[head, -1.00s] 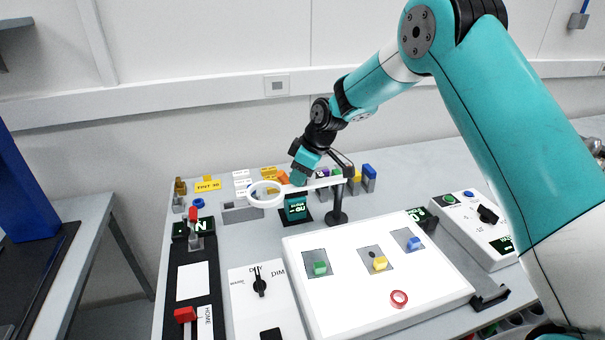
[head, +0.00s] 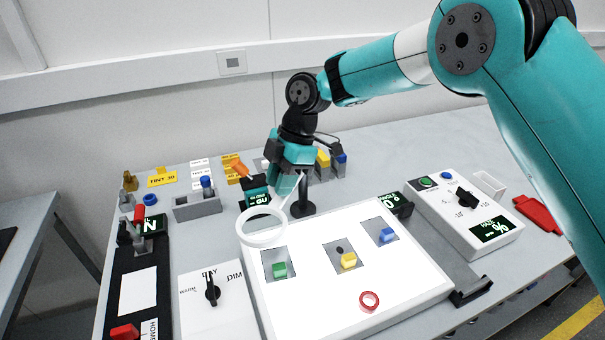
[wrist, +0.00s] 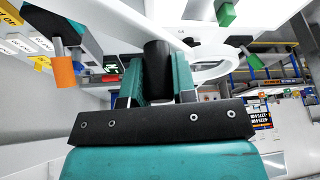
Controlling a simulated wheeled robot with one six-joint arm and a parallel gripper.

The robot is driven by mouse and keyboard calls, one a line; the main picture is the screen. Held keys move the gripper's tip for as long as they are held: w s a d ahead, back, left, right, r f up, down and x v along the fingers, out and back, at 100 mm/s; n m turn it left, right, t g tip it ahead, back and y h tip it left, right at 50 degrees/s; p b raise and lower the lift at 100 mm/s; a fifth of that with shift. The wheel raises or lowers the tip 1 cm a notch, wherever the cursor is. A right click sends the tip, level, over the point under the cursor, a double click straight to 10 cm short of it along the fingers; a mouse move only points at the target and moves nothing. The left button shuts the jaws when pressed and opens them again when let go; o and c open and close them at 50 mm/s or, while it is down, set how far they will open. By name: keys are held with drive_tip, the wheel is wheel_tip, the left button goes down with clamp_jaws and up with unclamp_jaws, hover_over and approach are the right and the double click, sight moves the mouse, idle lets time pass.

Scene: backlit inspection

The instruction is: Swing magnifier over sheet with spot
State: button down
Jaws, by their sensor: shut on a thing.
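The magnifier is a white ring (head: 262,241) on a thin arm from a black post (head: 303,190). Its ring hangs over the back-left corner of the white lit panel (head: 310,300), left of the green-tabbed sheet. Three grey sheets lie on the panel: one with a green tab (head: 280,270), one with a yellow tab (head: 348,261), one with a blue tab (head: 387,236). A dark spot (head: 340,250) shows on the yellow-tabbed sheet. My gripper (head: 287,190) is at the magnifier arm. In the wrist view its teal fingers close on a black grip (wrist: 157,68), with the ring (wrist: 212,72) beside it.
A red ring (head: 369,301) lies on the panel's front part. A dial box (head: 211,300) stands left of the panel, and a control box with a black knob (head: 464,215) stands right. Small blocks and yellow tags (head: 163,179) line the back of the table.

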drive_tip(key=d+n+g+h+b, duration=0.1)
drive_tip(key=d+n+h+b, duration=0.1)
drive_tip(key=d+n, duration=0.6)
drive_tip(key=shift+d+n+g+h+b, duration=0.3)
drive_tip(key=shift+n+g+h+b, duration=0.1)
drive_tip(key=shift+n+b, duration=0.3)
drive_tip(key=shift+w+r, duration=0.1)
drive_tip(key=c, duration=0.9)
unclamp_jaws()
